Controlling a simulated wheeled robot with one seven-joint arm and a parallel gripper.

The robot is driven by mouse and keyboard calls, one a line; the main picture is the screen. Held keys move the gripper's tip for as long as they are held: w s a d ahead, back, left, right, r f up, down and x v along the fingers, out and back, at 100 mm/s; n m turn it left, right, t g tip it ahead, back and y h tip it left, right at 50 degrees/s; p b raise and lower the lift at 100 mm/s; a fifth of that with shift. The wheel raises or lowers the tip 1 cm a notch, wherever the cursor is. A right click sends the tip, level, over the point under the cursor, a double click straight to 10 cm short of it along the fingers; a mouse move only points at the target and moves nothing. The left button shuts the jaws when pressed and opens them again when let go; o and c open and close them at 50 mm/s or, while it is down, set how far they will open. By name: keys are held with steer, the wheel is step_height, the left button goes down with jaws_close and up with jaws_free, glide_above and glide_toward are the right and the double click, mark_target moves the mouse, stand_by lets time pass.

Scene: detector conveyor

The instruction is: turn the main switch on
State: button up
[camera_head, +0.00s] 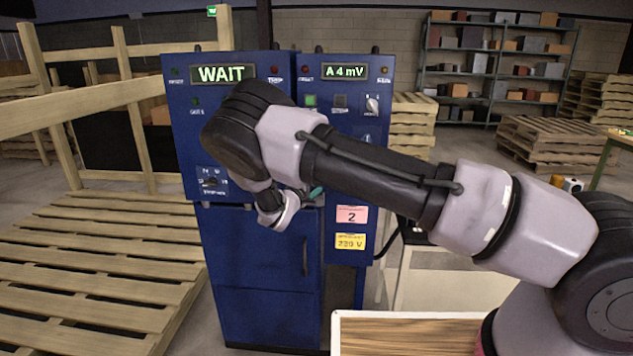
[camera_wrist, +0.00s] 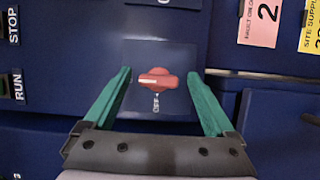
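A red rotary knob (camera_wrist: 158,80), which looks like the main switch, sits on a dark plate (camera_wrist: 180,52) on the blue cabinet. My gripper (camera_wrist: 159,73) is open, with one green finger on each side of the knob and a gap to both. In the head view my gripper (camera_head: 316,192) is at the cabinet front, mostly behind my arm, and the knob is hidden there. The blue cabinet (camera_head: 262,245) shows "WAIT" (camera_head: 222,74) and "A 4 mV" (camera_head: 344,71).
A green-lit button (camera_head: 310,100) and a small dial (camera_head: 372,104) are on the right panel. Pink "2" (camera_head: 352,215) and yellow "230 V" (camera_head: 350,241) labels are below. Wooden pallets (camera_head: 95,265) stand at left.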

steer(key=v, duration=1)
steer(key=shift+s, duration=0.35)
steer(key=shift+a, duration=0.2)
steer(key=s+d+r+m+g, duration=0.2)
steer(key=d+r+m+g, duration=0.25)
steer(key=d, duration=0.45)
steer(key=s+d+r+m+g, duration=0.1)
steer(key=d+r+m+g, duration=0.3)
steer(key=d, duration=0.5)
steer(key=s+d+r+m+g, duration=0.25)
steer(key=d+r+g, duration=0.25)
steer(key=d, duration=0.4)
steer(key=s+d+r+m+t+y, duration=0.2)
steer(key=s+d+r+m+y, duration=0.1)
steer(key=s+r, duration=0.6)
steer(key=s+d+r+m+t+y, duration=0.2)
steer(key=s+r+y, duration=0.4)
steer(key=s+r, duration=0.4)
steer(key=s+d+m, duration=0.1)
steer(key=s+d, duration=0.1)
steer(key=shift+s+d, duration=0.35)
